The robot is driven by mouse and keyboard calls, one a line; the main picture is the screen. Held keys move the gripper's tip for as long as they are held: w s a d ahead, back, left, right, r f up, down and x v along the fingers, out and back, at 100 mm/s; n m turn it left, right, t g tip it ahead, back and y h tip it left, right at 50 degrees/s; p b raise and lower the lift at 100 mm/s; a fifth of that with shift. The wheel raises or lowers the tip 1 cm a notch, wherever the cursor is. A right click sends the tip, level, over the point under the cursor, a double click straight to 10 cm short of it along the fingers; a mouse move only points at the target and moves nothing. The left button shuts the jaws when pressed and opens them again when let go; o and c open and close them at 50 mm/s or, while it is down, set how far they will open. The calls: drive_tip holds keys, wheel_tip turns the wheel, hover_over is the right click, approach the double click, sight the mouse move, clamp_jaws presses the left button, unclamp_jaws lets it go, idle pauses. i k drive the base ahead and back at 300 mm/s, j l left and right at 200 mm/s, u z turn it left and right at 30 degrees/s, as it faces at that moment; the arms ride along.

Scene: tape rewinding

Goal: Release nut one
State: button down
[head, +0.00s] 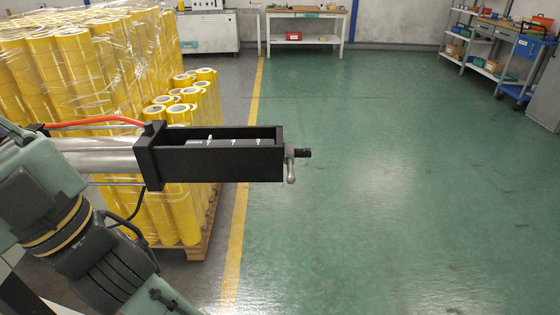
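A small grey metal nut with a lever handle (290,169) sits at the right end of a black rectangular arm (225,166) of the tape machine. The handle hangs down. The black arm has an open slot on top with small light marks inside. Its left end joins a block on a silver roller (95,160). Only this one nut shows clearly. My gripper is not in view, and nothing touches the nut.
Yellow tape rolls (70,60), partly wrapped in clear film, stand on a wooden pallet (200,238) behind the black arm. A bench (305,16) and shelves (490,50) stand far back. The green floor (390,200) at right is clear.

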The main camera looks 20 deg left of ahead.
sight(288, 147)
drive_tip(key=i+l+u, duration=0.15)
drive_tip(key=i+u, duration=0.15)
drive_tip(key=i+l+u, duration=0.25)
drive_tip(key=k+l+u, duration=0.15)
drive_tip(key=k+l, duration=0.2)
drive_tip(key=k, duration=0.15)
drive_tip(key=k+l+u, duration=0.15)
drive_tip(key=k, duration=0.35)
drive_tip(key=k+l+u, duration=0.15)
drive_tip(key=k+l, duration=0.15)
drive_tip(key=k, duration=0.2)
drive_tip(key=i+j+z, duration=0.1)
drive_tip(key=i+z, duration=0.3)
drive_tip(key=i, duration=0.55)
